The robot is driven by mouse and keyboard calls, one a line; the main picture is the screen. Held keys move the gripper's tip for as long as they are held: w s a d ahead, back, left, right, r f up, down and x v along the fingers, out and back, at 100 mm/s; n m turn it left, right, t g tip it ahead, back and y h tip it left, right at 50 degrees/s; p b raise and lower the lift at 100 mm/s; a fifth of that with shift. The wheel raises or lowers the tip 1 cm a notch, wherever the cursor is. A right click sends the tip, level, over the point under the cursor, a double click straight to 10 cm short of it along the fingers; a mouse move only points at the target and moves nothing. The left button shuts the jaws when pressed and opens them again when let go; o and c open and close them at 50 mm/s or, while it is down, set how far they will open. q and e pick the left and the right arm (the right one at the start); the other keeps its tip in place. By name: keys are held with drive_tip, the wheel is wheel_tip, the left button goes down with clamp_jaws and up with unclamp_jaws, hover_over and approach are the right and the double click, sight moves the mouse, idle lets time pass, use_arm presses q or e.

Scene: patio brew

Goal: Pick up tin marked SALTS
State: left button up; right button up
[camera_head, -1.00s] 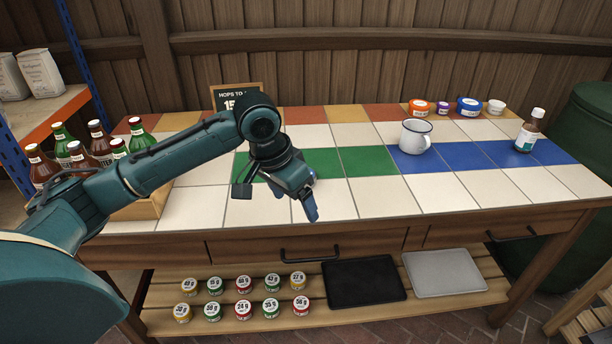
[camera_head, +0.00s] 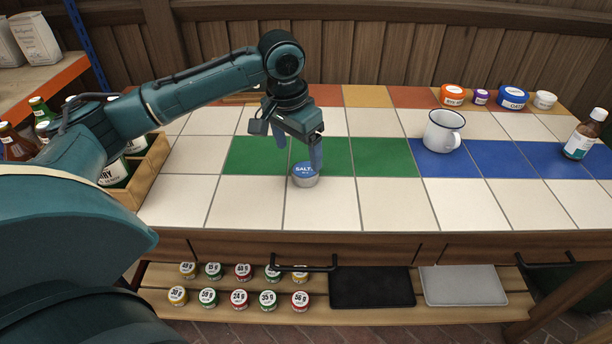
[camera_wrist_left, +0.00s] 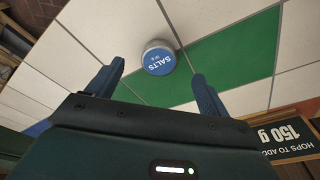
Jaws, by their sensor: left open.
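The tin marked SALTS (camera_head: 305,175) is small and round with a blue lid and a silver side. It stands upright on the tiled table, at the front edge of the green strip. My left gripper (camera_head: 300,158) is open and points down, just behind and above the tin. In the left wrist view the tin (camera_wrist_left: 158,58) shows whole, ahead of and between the two spread fingers (camera_wrist_left: 160,84), with nothing between them. My right gripper is not in view.
A white mug (camera_head: 443,131) stands to the right, with a brown bottle (camera_head: 584,136) farther right. Small tubs (camera_head: 512,97) line the back edge. A bottle crate (camera_head: 148,170) is at left. The hops sign (camera_wrist_left: 290,134) shows in the wrist view. Tiles around the tin are clear.

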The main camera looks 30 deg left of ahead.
sight(305, 169)
use_arm(q)
drive_tip(key=f, duration=0.2)
drive_tip(key=w+f+b, duration=0.1)
drive_tip(key=f, duration=0.1)
drive_tip(key=w+f, duration=0.1)
drive_tip(key=f, duration=0.1)
drive_tip(key=shift+d+f+b, duration=0.1)
drive_tip(key=shift+d+b, duration=0.05)
drive_tip(key=shift+b, duration=0.2)
drive_tip(key=c, duration=1.1)
